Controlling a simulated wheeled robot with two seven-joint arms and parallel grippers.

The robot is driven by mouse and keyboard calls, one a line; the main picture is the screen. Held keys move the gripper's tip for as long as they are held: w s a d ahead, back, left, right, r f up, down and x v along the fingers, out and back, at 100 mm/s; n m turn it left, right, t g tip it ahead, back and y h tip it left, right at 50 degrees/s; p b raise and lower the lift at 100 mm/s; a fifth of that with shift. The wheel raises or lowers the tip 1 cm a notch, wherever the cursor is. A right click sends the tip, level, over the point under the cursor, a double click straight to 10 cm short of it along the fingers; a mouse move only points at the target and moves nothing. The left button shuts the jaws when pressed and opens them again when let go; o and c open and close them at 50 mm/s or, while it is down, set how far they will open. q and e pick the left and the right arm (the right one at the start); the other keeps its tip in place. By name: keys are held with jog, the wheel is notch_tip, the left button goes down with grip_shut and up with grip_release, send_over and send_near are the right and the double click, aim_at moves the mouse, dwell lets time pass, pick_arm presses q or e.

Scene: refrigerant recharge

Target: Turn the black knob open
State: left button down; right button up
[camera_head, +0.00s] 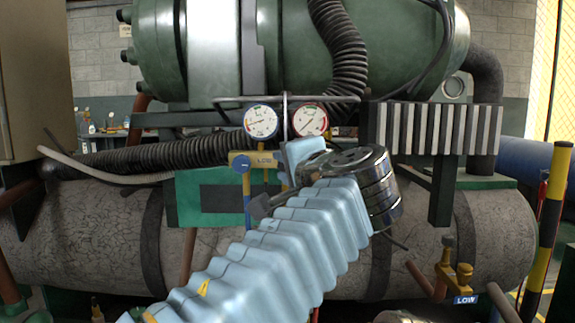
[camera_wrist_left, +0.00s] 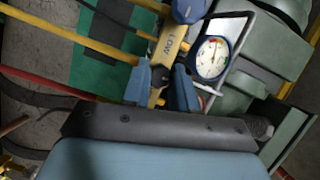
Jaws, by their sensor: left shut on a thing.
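The black knob (camera_wrist_left: 161,76) shows in the left wrist view on the yellow manifold (camera_wrist_left: 171,48) marked LOW. My left gripper (camera_wrist_left: 161,88) has its two blue fingers on either side of the knob and is shut on it. In the head view my left gripper (camera_head: 291,170) is in front of the manifold (camera_head: 262,158), below the two gauges, and hides the black knob. A blue knob (camera_head: 241,164) sits at the manifold's left end; it also shows at the top of the left wrist view (camera_wrist_left: 188,9). My right gripper is not in view.
A left gauge (camera_head: 261,122) and a right gauge (camera_head: 310,120) stand just above the gripper. A green tank (camera_head: 290,45) and black ribbed hose (camera_head: 340,45) are above. A large grey cylinder (camera_head: 100,225) lies below. A yellow valve (camera_head: 459,275) marked LOW is at lower right.

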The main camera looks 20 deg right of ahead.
pick_arm(q)
jog(key=shift+f, duration=0.15)
jog(key=c, duration=0.9)
grip_release()
jog(key=s+d+r+b, duration=0.1)
jog(key=s, duration=1.2)
jog(key=shift+s+d+r, duration=0.15)
jog(key=shift+s+d, duration=0.05)
jog(key=shift+s, duration=0.15)
